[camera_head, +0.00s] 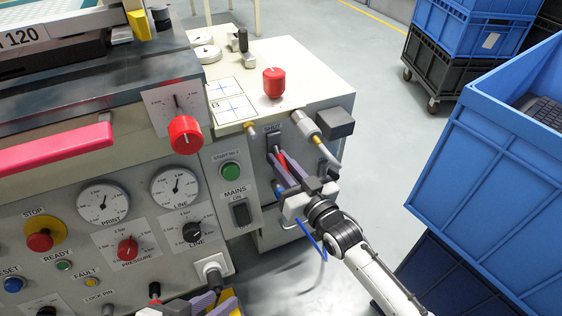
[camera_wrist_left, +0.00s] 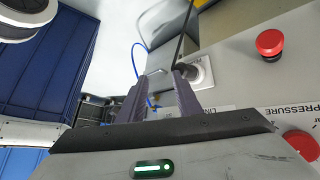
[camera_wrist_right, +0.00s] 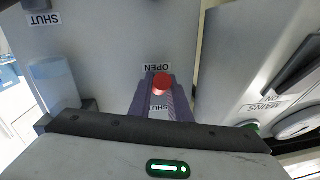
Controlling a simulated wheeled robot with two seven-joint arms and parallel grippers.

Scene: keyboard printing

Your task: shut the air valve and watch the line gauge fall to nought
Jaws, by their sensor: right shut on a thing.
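In the right wrist view the red handle end (camera_wrist_right: 162,84) sits between the fingertips, near an OPEN label (camera_wrist_right: 157,68) and a partly covered SHUT label. The line gauge (camera_head: 175,187) is on the front panel; its needle points roughly upward, its reading too small to tell. My left gripper (camera_head: 203,301) is open and empty low at the panel.
A red knob (camera_head: 185,134), a MAINS switch (camera_head: 241,213) and a LINE knob (camera_head: 192,232) are near the gauge. A hose fitting (camera_head: 305,124) projects beside the valve. Blue crates (camera_head: 492,170) stand to the right, with open floor between them and the machine.

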